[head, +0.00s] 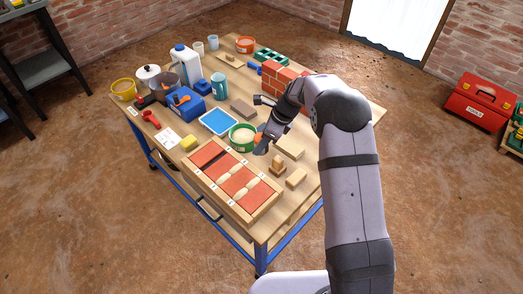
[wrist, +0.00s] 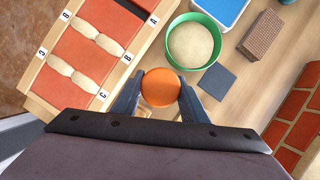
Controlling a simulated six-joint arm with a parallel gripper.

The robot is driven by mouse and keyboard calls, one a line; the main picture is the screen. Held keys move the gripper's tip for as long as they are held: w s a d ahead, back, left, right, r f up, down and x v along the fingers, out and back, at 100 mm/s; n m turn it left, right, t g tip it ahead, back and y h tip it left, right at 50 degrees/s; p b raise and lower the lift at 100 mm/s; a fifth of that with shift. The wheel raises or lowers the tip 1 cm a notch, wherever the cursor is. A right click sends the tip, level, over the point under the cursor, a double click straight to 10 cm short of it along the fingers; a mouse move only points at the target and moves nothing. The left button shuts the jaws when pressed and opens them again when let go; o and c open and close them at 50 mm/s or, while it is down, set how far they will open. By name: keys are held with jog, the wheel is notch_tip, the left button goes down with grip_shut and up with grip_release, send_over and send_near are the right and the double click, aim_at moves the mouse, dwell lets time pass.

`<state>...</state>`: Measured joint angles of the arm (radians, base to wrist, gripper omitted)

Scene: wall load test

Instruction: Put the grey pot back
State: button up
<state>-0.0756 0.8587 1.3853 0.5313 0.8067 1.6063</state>
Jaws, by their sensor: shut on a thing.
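My gripper (wrist: 160,92) is shut on a round thing with an orange top (wrist: 161,87), seen from above between the two blue-grey fingers. Its sides are hidden in the wrist view, so I cannot tell whether it is the grey pot. In the head view my gripper (head: 262,143) is right of the green tub (head: 243,147), beyond the brick tray's right side. A flat dark grey square (wrist: 217,82) lies on the table by the tub, apart from the held thing. A grey-brown pot (head: 167,80) stands at the back left, partly behind a blue box.
The tray (head: 272,197) with orange bricks and pale pieces lies at the front. A blue-topped tray (head: 218,122), a brown block (head: 243,108) and a brick wall (head: 279,82) stand nearby. Wooden blocks (head: 289,147) lie right of my gripper. Bare tabletop shows at the right.

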jog(key=shift+f, duration=2)
jog(key=shift+f, duration=0.15)
jog(key=o, duration=1.1)
jog(key=shift+d+r, duration=0.15)
jog(key=shift+r, duration=0.35)
jog(key=v, duration=1.1)
jog(key=shift+s+d+r, duration=0.1)
